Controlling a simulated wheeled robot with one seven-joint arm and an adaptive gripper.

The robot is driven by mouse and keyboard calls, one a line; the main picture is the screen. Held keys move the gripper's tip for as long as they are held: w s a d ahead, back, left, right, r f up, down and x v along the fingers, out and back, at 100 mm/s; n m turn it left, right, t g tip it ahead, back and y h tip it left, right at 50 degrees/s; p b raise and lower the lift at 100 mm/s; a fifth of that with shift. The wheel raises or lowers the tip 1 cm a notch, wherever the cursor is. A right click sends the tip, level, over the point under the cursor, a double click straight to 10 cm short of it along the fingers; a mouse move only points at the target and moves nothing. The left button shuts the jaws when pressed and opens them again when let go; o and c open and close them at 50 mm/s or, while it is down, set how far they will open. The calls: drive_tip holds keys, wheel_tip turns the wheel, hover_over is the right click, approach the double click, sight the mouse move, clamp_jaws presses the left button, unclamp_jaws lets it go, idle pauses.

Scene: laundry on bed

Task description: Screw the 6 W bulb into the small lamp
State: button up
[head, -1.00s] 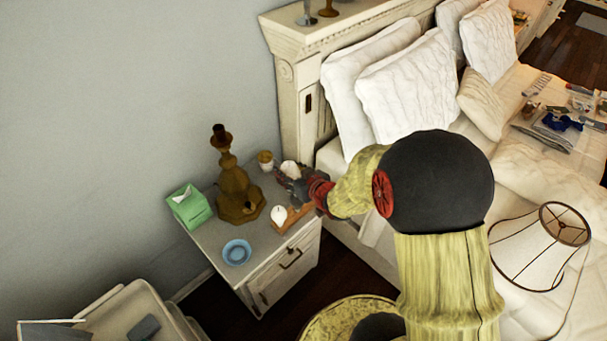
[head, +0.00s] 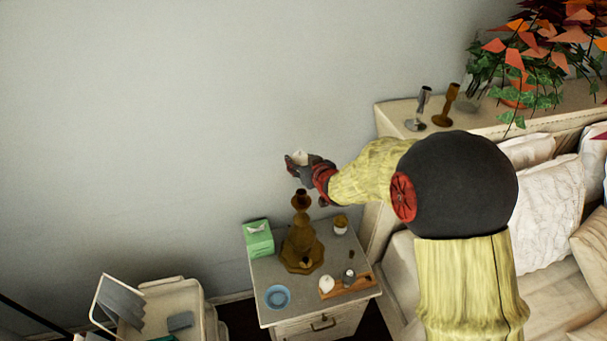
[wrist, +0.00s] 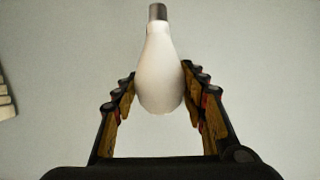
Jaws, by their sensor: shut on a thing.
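A brown lamp base (head: 299,247) stands upright on the nightstand, its narrow socket (head: 302,198) bare at the top. My gripper (head: 299,172) is shut on a white bulb (head: 301,157), above the lamp's socket in the picture and apart from it. In the wrist view the bulb (wrist: 158,75) sits between the two fingers, with its metal screw base (wrist: 158,12) pointing away from the palm. No wattage is readable on it. Another white bulb (head: 326,284) lies on a wooden tray (head: 350,289) on the nightstand, with a small dark-and-pale item (head: 348,276) beside it.
The nightstand (head: 262,300) also holds a green tissue box (head: 258,240), a blue dish (head: 277,297) and a small gold cup (head: 340,224). Two candlesticks (head: 446,105) and a leafy plant (head: 548,65) stand on the headboard. The wall behind is bare.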

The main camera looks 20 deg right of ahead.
drive_tip(key=shift+d+f, duration=0.2)
drive_tip(key=shift+f, duration=0.05)
drive_tip(key=shift+s+a, duration=0.1)
drive_tip(key=shift+a, duration=0.2)
drive_tip(key=shift+d, duration=0.25)
drive_tip(key=shift+a+f+b, duration=0.15)
drive_tip(key=shift+f+b, duration=0.1)
drive_tip(key=shift+b, duration=0.05)
drive_tip(key=shift+f+b, duration=2.35)
drive_tip(key=shift+f, duration=0.3)
drive_tip(key=shift+f+b, duration=0.3)
drive_tip(key=o, duration=1.2)
